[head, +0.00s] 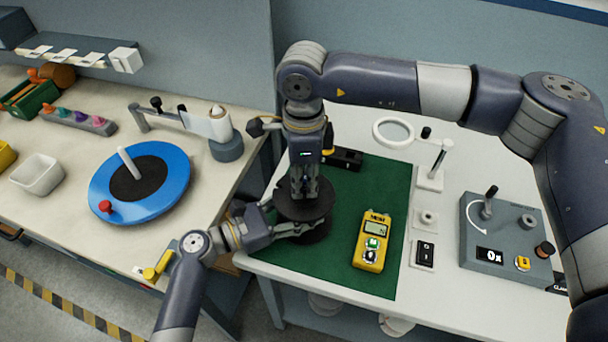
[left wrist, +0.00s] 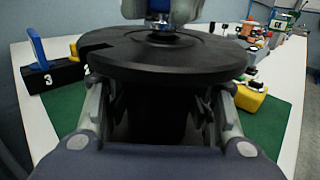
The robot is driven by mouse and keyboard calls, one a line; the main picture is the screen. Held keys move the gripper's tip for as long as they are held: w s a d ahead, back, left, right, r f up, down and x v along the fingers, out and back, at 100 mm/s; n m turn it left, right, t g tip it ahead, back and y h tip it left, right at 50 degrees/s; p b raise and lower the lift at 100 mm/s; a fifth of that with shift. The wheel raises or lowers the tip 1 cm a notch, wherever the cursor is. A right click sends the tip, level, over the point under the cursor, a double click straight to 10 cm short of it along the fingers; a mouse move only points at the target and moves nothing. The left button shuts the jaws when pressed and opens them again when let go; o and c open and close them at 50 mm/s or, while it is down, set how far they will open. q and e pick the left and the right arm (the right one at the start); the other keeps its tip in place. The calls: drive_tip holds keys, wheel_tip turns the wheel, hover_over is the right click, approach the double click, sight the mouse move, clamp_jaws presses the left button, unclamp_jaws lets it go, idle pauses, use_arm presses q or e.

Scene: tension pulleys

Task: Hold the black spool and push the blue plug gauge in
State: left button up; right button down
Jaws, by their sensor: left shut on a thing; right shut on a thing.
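The black spool (head: 322,208) stands upright on the green mat, and its wide top flange fills the upper middle of the left wrist view (left wrist: 165,60). My left gripper (head: 298,229) comes in from the side and is shut on the spool below that flange. My right gripper (head: 305,192) points straight down over the spool's centre and is shut on a small blue piece, apparently the blue plug gauge (left wrist: 163,28), which meets the flange at its middle. How deep the gauge sits in the bore is hidden.
The green mat (head: 345,262) also carries a yellow meter (head: 372,240). A black block (head: 346,158) lies behind the spool. A magnifier stand (head: 430,178) and a grey tester box (head: 505,235) stand to the right. A blue turntable (head: 172,195) is on the left bench.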

drive_tip(key=shift+f, duration=0.35)
drive_tip(key=shift+f, duration=0.1)
idle(0.3)
drive_tip(key=c, duration=1.4)
unclamp_jaws()
wheel_tip(320, 180, up, 12)
